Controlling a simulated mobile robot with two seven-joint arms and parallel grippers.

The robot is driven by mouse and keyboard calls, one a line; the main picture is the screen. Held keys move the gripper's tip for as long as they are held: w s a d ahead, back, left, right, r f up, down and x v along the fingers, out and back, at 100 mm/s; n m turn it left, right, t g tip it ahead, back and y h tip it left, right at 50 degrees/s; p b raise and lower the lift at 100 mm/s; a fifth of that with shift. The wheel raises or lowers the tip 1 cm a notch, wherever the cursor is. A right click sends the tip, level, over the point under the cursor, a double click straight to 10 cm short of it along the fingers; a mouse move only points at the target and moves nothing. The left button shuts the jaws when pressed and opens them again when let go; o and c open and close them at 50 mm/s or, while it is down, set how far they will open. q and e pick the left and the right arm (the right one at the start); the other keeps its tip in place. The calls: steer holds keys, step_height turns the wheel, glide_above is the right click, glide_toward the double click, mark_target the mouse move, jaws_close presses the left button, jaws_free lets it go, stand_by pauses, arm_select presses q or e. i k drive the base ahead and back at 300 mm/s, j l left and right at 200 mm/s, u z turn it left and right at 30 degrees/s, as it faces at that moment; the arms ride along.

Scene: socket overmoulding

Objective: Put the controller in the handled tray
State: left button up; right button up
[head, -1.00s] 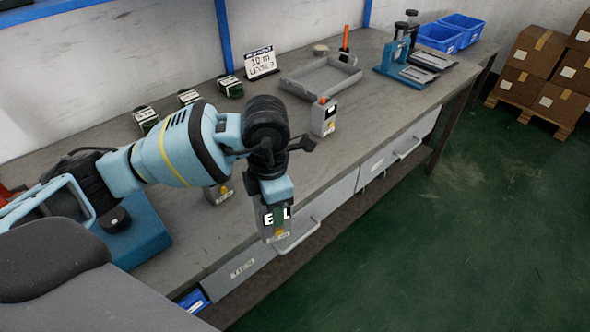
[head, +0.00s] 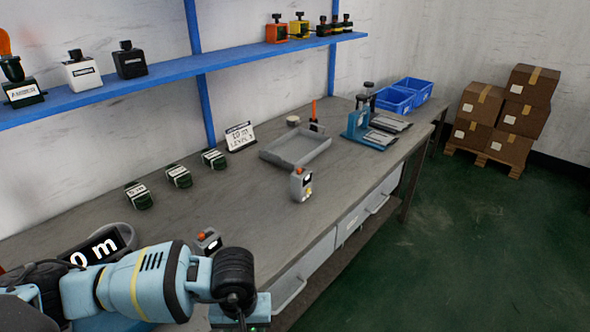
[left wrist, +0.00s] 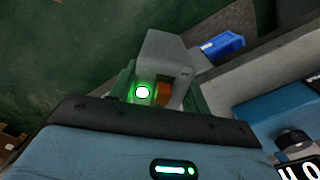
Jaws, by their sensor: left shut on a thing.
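My left gripper (left wrist: 160,92) is shut on a grey box-shaped device (left wrist: 165,50) with an orange part, apparently a controller, in the left wrist view. In the head view my left wrist is at the bottom edge, and the held device is not clearly visible there. The grey handled tray (head: 322,150) lies on the bench farther back and looks empty. Similar grey controllers with orange tops stand on the bench: one (head: 301,186) in front of the tray, another (head: 207,242) just behind my left wrist. My right gripper is not in view.
Several dark green blocks (head: 178,176) and a sign (head: 240,138) stand along the wall side. A blue press-like fixture (head: 362,125) and blue bins (head: 395,100) are beyond the tray. The bench is clear between the green blocks and the front controllers.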

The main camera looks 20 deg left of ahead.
mark_target(286, 157)
steer(key=i+l, duration=0.45)
steer(key=i, duration=0.2)
steer(key=i+l, duration=0.45)
steer(key=i, duration=0.15)
steer(key=i+l, duration=0.45)
steer(key=i, duration=0.2)
steer(key=i+l, duration=0.45)
steer(key=i, duration=0.2)
steer(key=i+l+u, duration=0.1)
steer(key=u, duration=1.1)
